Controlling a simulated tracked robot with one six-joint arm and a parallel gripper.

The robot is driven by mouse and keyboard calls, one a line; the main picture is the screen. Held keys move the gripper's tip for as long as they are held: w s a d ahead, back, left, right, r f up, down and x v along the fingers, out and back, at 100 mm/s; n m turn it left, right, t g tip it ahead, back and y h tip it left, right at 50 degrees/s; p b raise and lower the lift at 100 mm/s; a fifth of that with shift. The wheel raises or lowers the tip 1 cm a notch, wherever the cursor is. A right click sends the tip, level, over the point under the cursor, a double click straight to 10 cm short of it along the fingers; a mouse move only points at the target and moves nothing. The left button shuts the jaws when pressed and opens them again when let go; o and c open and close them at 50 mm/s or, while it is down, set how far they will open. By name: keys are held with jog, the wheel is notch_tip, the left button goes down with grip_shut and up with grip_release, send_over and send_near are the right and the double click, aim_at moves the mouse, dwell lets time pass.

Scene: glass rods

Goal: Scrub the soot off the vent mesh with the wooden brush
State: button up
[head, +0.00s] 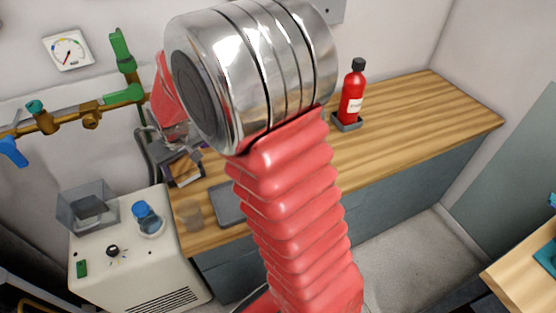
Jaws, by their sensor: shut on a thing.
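My gripper (173,136) shows only in part, small and silvery, behind the big metal joint of my arm, over the left end of the wooden counter. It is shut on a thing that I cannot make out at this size. Just below it is a dark panel with brown, wood-coloured edges (184,168). I cannot tell whether this is the vent mesh, the brush or both, or whether the gripper touches it. No soot can be made out. My red ribbed arm hides the middle of the counter.
The wooden counter (415,115) is clear on the right. A red bottle (352,95) stands in a dark holder. A grey tray (230,205) lies partly behind my arm. A white cabinet (135,250) with a blue-capped jar (148,218) stands left. Brass pipes (65,118) run along the wall.

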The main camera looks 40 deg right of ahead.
jog(key=shift+d, duration=0.15)
jog(key=s+d, duration=0.8)
jog(key=d, duration=0.3)
jog(key=s+d, duration=0.8)
jog(key=d, duration=0.4)
jog(key=shift+f, duration=0.15)
